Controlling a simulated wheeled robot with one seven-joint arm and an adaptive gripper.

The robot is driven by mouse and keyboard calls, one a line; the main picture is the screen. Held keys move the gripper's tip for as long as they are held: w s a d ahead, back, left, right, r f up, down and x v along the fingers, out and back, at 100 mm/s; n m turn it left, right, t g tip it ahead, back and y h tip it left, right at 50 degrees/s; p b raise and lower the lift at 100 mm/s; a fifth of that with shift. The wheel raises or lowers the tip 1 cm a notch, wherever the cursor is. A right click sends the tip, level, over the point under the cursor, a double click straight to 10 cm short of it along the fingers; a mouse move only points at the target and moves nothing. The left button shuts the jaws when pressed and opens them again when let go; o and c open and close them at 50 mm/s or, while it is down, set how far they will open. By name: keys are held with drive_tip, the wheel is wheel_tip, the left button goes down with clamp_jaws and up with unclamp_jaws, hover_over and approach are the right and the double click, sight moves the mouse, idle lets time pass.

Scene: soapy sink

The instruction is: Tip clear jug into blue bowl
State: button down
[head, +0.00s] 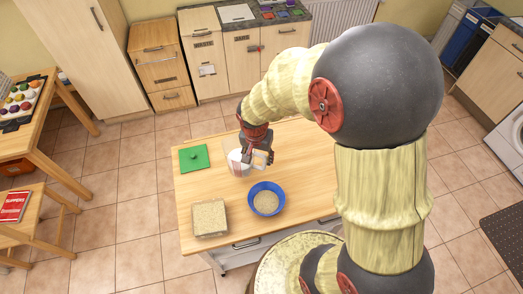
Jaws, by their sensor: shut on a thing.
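The blue bowl (256,188) stands on the wooden table. Its inside shows a tan, grainy fill. My gripper (255,158) is above the table, behind the bowl and slightly to its left. It is shut on the clear jug (236,168), which looks whitish and see-through. The jug is partly hidden by my gripper, and I cannot tell how far it is tilted or what is in it. The jug is apart from the bowl in the picture.
A green square with a knob (194,157) lies on the wooden table (190,190) at the left. A clear box of tan grainy stuff (209,218) stands left of the bowl, near the front edge. The table's left side between them is clear.

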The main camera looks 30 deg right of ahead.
wheel_tip(320, 180, up, 7)
drive_tip(key=s+a+p, duration=0.2)
drive_tip(key=s+p, duration=0.1)
idle(0.5)
drive_tip(key=shift+a+f, duration=0.1)
drive_tip(key=shift+f, duration=0.05)
